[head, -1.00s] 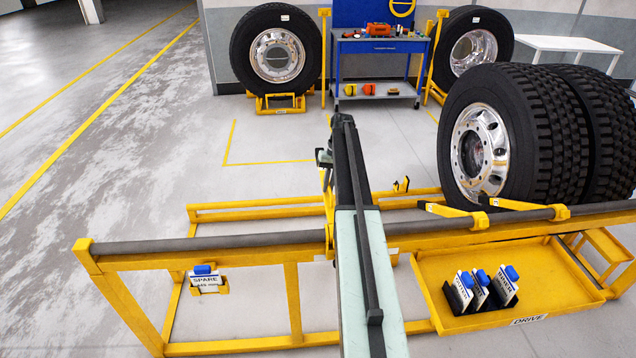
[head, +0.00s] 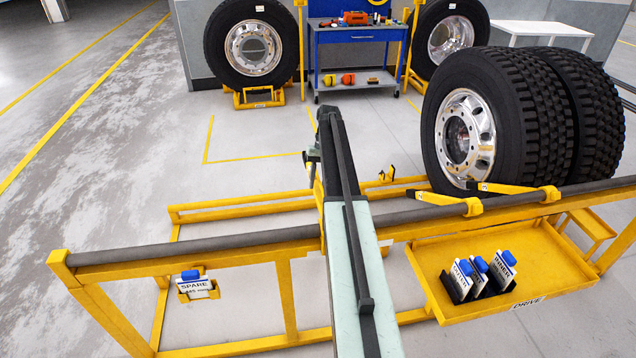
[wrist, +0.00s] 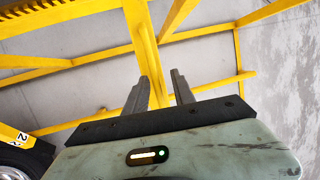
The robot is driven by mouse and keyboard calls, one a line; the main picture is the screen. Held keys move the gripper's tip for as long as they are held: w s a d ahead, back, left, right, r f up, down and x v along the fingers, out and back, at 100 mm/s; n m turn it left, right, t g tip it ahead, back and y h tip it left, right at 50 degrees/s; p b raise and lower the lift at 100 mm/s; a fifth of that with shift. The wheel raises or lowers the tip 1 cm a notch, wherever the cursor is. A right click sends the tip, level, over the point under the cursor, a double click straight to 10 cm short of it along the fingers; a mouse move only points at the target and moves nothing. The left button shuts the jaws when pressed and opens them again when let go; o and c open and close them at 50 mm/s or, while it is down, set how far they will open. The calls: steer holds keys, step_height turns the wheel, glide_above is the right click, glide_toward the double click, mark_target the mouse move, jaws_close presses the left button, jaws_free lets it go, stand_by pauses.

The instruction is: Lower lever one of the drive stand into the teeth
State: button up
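The drive stand is a yellow frame with a dark round rail (head: 240,239) along its top. Two yellow levers lie at the right part of the rail, in front of the dual wheel: a left lever (head: 440,201) and a right lever (head: 515,190). Their numbers are too small to read in the head view. In the wrist view a yellow piece marked 2 (wrist: 12,136) shows at the left edge. A toothed yellow bar (wrist: 45,14) shows at the top left. My gripper (wrist: 160,85) is open and empty, its fingers apart near a yellow frame bar. My arm hides it in the head view.
The dual wheel (head: 500,130) stands behind the stand at the right. A yellow tray (head: 560,272) holds several cards with blue tops. A SPARE card (head: 195,287) hangs at the left. Spare wheels and a blue workbench (head: 365,48) stand at the back. Floor at left is clear.

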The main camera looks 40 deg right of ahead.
steer(key=p+v, duration=0.7)
steer(key=shift+r, duration=0.4)
steer(key=shift+d, duration=0.15)
